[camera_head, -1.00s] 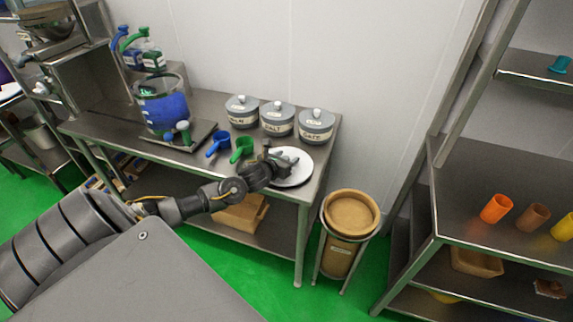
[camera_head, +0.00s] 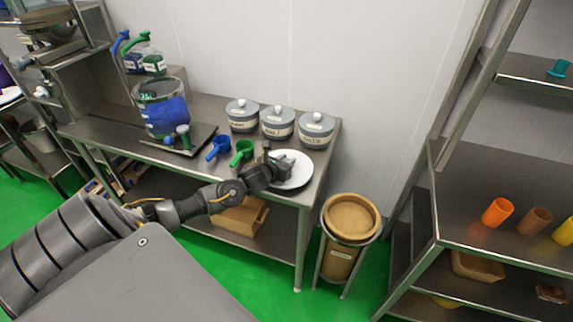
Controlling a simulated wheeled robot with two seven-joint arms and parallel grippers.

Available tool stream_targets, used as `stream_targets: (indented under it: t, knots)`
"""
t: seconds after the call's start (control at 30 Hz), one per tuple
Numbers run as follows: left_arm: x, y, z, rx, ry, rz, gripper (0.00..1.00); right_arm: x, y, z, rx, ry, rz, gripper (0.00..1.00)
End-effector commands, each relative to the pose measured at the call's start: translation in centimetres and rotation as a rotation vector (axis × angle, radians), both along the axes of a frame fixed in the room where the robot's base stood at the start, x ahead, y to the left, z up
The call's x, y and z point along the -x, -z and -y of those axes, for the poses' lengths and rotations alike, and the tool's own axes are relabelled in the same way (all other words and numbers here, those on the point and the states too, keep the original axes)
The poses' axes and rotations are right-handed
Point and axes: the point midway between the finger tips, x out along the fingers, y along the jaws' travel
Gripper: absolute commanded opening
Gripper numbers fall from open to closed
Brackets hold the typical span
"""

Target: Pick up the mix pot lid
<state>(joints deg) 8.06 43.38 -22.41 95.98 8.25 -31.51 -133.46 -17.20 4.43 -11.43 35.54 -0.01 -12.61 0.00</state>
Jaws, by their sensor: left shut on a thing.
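The mix pot lid appears to be the round white disc (camera_head: 301,171) at the right front of the steel table. My left gripper (camera_head: 284,166) is over its left part, shut on it; the fingers hide the spot where they grip. I cannot tell whether the disc touches the table. The mix pot (camera_head: 160,105), a clear pot with a blue band, stands open-topped on a dark plate at the table's left. My right gripper is not in view.
Three grey lidded canisters (camera_head: 278,122) stand behind the disc. A blue scoop (camera_head: 218,147) and a green scoop (camera_head: 241,151) lie left of the gripper. A bin with a brown top (camera_head: 350,216) stands right of the table. A shelf with coloured cups (camera_head: 497,211) is farther right.

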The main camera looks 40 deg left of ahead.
Motion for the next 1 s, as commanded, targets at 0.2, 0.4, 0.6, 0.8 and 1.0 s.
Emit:
stream_targets:
  t: [0.2,0.4,0.6,0.8,1.0]
  knots:
    - [1.1,-3.6,-0.6,-0.007,0.002,0.003,0.00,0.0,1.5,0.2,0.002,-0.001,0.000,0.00]
    - [5.7,-8.5,-2.2,-0.012,0.004,-0.004,0.00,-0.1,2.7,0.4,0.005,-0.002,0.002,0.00]
    - [9.7,-10.2,-3.8,-0.007,0.002,-0.008,0.00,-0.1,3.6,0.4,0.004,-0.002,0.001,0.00]
    - [11.4,-11.5,-4.3,0.002,0.003,-0.006,0.00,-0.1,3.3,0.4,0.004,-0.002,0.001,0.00]
    - [12.4,-12.1,-4.8,0.003,-0.001,-0.003,0.00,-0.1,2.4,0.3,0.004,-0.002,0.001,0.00]
